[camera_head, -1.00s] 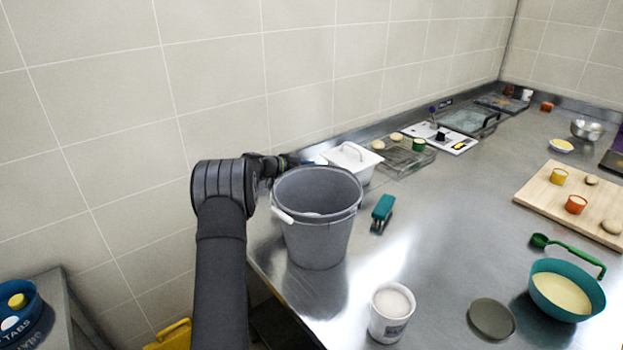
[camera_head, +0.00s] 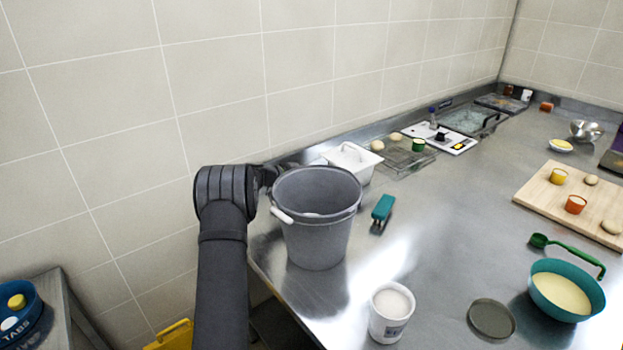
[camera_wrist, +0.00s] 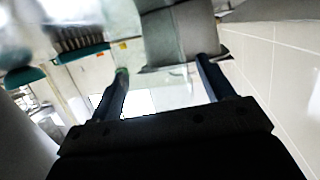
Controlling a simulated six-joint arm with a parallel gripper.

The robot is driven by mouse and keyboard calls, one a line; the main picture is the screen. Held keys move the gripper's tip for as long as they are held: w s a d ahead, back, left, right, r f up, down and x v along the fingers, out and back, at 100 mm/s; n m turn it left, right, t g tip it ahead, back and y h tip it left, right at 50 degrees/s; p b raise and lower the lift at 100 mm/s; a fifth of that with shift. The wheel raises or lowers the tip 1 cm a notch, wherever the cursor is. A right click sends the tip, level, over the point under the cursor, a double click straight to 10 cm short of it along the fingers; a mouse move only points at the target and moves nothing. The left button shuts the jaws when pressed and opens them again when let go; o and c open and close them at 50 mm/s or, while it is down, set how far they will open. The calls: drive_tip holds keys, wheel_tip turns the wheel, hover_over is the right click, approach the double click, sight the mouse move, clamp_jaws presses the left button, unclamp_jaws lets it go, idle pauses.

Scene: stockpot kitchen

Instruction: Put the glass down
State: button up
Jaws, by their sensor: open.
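My gripper (camera_wrist: 162,68) is open in the wrist view, its two dark fingers set well apart. I cannot make out a glass for sure in either view. A blurred grey shape (camera_wrist: 185,32) stands just beyond the fingertips, and I cannot tell whether it lies between them. In the head view my arm reaches behind the grey bucket (camera_head: 318,235), whose rim hides the gripper's fingers. The bucket stands upright on the steel worktop (camera_head: 440,240) near its left end.
A teal-handled tool (camera_head: 382,210) lies to the bucket's right. A white tub (camera_head: 391,313), a dark round lid (camera_head: 491,318) and a teal bowl (camera_head: 562,292) stand in front. The worktop's middle is clear.

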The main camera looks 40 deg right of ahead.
drive_tip(key=v, duration=1.2)
drive_tip(key=shift+r, duration=0.1)
drive_tip(key=x, duration=1.2)
drive_tip(key=shift+d, duration=0.15)
wheel_tip(320, 180, up, 4)
drive_tip(key=shift+f, duration=0.1)
